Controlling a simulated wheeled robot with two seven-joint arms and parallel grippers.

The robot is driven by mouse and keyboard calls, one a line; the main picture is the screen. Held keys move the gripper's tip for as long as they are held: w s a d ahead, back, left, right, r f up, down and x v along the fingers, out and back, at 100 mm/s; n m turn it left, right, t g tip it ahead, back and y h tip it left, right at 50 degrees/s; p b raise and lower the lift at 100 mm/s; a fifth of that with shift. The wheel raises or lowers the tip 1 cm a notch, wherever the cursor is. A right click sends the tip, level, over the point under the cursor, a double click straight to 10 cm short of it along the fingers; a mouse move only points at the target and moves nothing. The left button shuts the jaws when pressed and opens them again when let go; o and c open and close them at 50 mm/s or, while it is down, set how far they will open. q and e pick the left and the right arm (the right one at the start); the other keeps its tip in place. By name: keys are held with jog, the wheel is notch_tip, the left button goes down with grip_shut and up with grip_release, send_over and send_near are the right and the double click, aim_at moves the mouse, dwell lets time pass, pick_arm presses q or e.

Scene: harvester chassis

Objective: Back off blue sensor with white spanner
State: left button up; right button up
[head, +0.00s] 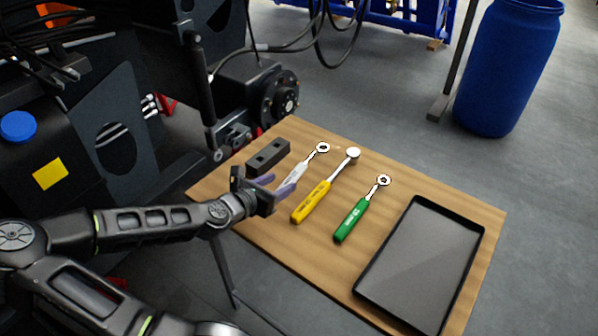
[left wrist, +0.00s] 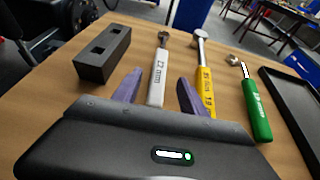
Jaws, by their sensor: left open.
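The white spanner (head: 299,175) lies on the wooden table, its dark ring head pointing to the back. It also shows in the left wrist view (left wrist: 157,82), with "12 mm" on its handle. My left gripper (head: 282,183) is open at the handle. Its two purple fingers (left wrist: 160,80) appear on either side of the handle, with gaps to both. Whether they are low enough to straddle it I cannot tell. I cannot make out a blue sensor for certain; a round blue cap (head: 18,126) shows on the dark chassis at the left. My right gripper is not in view.
A yellow tool (head: 311,202) and a green spanner (head: 350,220) lie right of the white one. A dark block with two slots (head: 268,157) sits to its left. A black tray (head: 420,262) fills the table's right end. A blue barrel (head: 507,68) stands behind.

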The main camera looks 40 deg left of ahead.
aim_at(292, 177)
pick_arm(q)
jog(key=shift+x, duration=1.35)
jog(key=shift+b+x, duration=0.6)
jog(key=shift+x, duration=2)
jog(key=shift+c, duration=0.2)
grip_shut()
